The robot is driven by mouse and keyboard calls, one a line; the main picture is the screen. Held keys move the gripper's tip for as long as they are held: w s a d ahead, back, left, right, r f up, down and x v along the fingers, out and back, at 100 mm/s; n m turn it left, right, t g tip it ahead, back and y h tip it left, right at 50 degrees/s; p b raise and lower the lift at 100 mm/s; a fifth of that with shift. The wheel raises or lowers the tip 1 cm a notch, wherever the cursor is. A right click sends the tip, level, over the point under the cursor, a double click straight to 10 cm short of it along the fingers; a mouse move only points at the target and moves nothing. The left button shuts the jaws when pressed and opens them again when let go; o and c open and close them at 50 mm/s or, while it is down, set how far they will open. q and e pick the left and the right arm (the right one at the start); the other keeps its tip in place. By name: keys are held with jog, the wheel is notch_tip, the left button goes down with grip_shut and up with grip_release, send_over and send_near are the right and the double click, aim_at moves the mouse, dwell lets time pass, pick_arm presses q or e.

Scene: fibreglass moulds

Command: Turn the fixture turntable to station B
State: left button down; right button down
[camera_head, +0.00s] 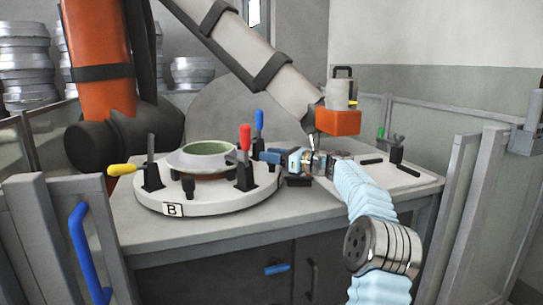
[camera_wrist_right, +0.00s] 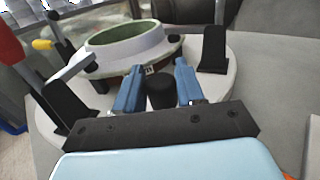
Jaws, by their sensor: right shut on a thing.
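The fixture turntable (camera_head: 215,201) is a round white disc on the grey table, with a "B" label (camera_head: 173,210) on its front rim. It carries a pale ring-shaped mould (camera_head: 183,161) with a green inside, also in the wrist view (camera_wrist_right: 107,47). Black toggle clamps stand around it with yellow (camera_head: 121,170), red (camera_head: 245,138) and blue (camera_head: 259,120) handles. My right gripper (camera_head: 268,157) reaches in from the right at the disc's edge. In the wrist view its blue fingers (camera_wrist_right: 159,80) are shut on a short black peg (camera_wrist_right: 160,93) at the disc's edge. My left gripper is not in view.
A large orange and white robot arm (camera_head: 225,40) hangs behind the table, near a jug-like container (camera_head: 341,92) above an orange block (camera_head: 338,122). A light panel with black fittings (camera_head: 397,156) lies on the table's right. Grey fence panels flank the table; one has a blue handle (camera_head: 86,250).

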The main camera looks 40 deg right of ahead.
jog(key=c, duration=0.8)
grip_release()
jog(key=b+v, duration=0.1)
jog(key=v, duration=1.2)
jog(key=shift+s+d+b, duration=0.15)
jog(key=shift+s+b, duration=0.2)
jog(key=shift+b, duration=0.05)
